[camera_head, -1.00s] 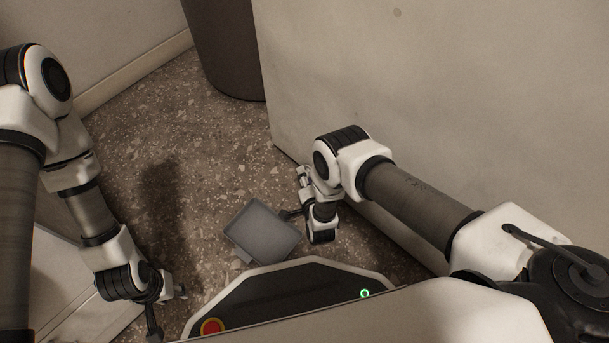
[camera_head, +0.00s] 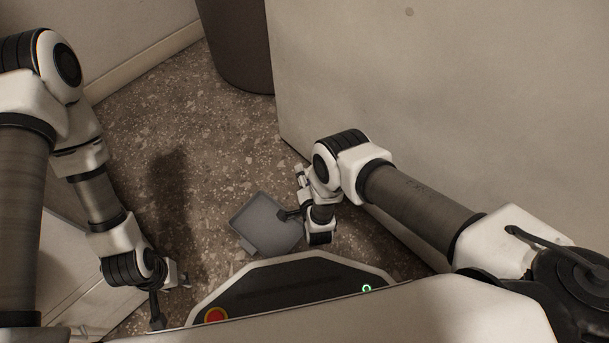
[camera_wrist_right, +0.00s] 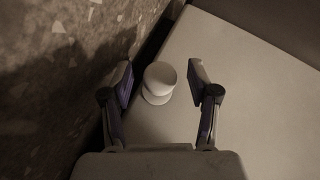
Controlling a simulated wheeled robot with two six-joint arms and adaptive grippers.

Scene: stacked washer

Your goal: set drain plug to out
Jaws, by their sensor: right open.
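My right gripper is open. In the head view my right wrist is low beside the large pale panel, and the plug cannot be made out there. My left gripper (camera_head: 170,292) is low at the left, away from the plug; its jaws are too unclear to read.
A grey, shallow tray-like piece (camera_head: 266,222) is low beside my right gripper. The large pale appliance panel (camera_head: 430,90) stands close along my right arm. A dark bin (camera_head: 237,45) stands behind.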

